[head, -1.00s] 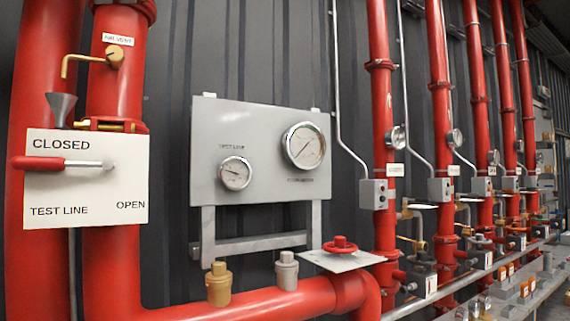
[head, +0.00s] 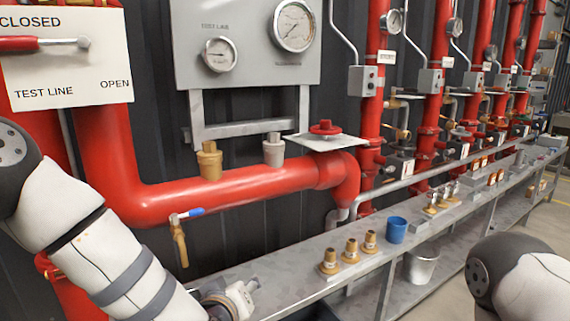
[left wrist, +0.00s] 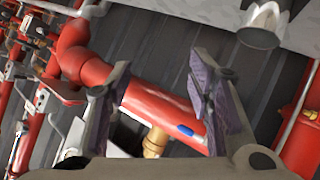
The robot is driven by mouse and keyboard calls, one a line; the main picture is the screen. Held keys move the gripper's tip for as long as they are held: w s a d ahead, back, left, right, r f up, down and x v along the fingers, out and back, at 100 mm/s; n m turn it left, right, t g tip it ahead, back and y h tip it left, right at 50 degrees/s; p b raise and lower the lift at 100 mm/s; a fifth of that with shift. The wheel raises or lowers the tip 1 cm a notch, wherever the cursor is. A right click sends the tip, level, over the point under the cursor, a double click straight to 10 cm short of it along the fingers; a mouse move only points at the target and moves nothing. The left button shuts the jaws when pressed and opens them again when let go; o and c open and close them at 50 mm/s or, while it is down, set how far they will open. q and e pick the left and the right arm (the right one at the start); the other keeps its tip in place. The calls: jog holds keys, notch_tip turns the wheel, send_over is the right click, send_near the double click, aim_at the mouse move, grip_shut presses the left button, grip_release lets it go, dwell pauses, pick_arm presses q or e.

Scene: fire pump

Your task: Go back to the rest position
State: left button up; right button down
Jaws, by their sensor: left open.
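My left arm (head: 105,255) comes in from the left in the head view. Its end reaches the lower centre by the front of the grey bench, where a pale piece (head: 240,298) shows; I cannot make out jaws there. In the left wrist view my left gripper (left wrist: 160,85) is open, its two fingers apart with nothing gripped. Behind the fingers are the red pipe (left wrist: 150,100) and a blue-handled valve (left wrist: 187,131). Part of my right arm (head: 520,280) shows at the lower right of the head view; its gripper is out of view.
The grey bench (head: 300,285) carries brass fittings (head: 350,250) and a blue cup (head: 397,229); a bucket (head: 421,265) is below. The red pipe (head: 225,187) and blue-handled valve (head: 180,238) are near my left arm. The test-line sign (head: 70,60) and gauge panel (head: 245,60) are above.

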pick_arm(q)
jog(key=s+a+f+m+g, duration=0.25)
jog(key=s+f+g, duration=0.25)
jog(key=s+f, duration=0.75)
jog(key=s+a+f+g, duration=0.3)
jog(key=s, duration=0.6)
jog(key=s+a+f+m+g, duration=0.1)
jog(key=s+a+f+g, duration=0.1)
jog(key=s, duration=0.8)
jog(key=s+a+f+m+g, duration=0.1)
jog(key=s+a+f+g, duration=0.2)
jog(key=s+a, duration=0.3)
jog(key=s+f, duration=0.1)
jog(key=s, duration=0.2)
jog(key=shift+s+g+y, duration=0.3)
jog(key=shift+s+y, duration=0.05)
jog(key=shift+y, duration=0.05)
jog(key=shift+w+d, duration=0.1)
